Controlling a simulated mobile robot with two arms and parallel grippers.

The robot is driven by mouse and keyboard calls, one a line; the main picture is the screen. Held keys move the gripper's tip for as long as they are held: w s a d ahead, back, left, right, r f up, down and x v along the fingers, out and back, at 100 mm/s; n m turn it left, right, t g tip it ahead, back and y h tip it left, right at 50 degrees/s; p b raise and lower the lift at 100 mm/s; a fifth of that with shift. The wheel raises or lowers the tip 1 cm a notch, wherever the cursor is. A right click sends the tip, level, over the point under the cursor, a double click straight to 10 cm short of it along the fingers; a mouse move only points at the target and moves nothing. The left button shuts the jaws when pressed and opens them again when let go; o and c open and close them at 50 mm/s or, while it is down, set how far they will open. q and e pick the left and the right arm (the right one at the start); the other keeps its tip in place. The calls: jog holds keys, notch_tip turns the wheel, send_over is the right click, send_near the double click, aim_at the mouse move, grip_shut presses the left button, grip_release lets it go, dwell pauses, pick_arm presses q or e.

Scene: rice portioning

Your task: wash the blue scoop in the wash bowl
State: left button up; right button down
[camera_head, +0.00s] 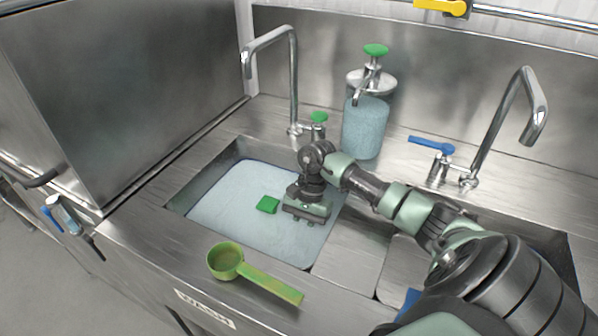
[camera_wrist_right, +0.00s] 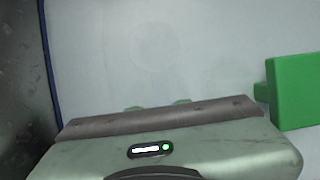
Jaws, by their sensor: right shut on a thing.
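The wash bowl (camera_head: 205,221) is the left basin, filled with pale, cloudy water. My right gripper (camera_head: 305,213) points down into it at the right side. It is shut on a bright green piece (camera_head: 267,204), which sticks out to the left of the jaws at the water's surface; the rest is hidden. In the right wrist view the green piece (camera_wrist_right: 294,91) shows at the right edge, beside the gripper body. No blue scoop can be made out; a small blue patch (camera_head: 408,302) shows beside my right arm, mostly hidden. My left gripper is out of view.
An olive-green scoop (camera_head: 226,261) lies on the front ledge above a WASH label. Two taps (camera_head: 292,90) (camera_head: 497,110) and a blue-filled dispenser (camera_head: 364,130) stand at the back. A tall steel cabinet (camera_head: 110,90) walls the left. My right arm covers much of the right basin.

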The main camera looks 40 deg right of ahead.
aim_at(301, 242)
jog(key=shift+r+p, duration=1.3)
jog(key=shift+r, duration=1.35)
notch_tip(301, 242, up, 17)
jog(key=p, duration=0.8)
jog(key=shift+w+r, duration=0.15)
jog(key=shift+w, duration=0.1)
jog(key=shift+d, duration=0.15)
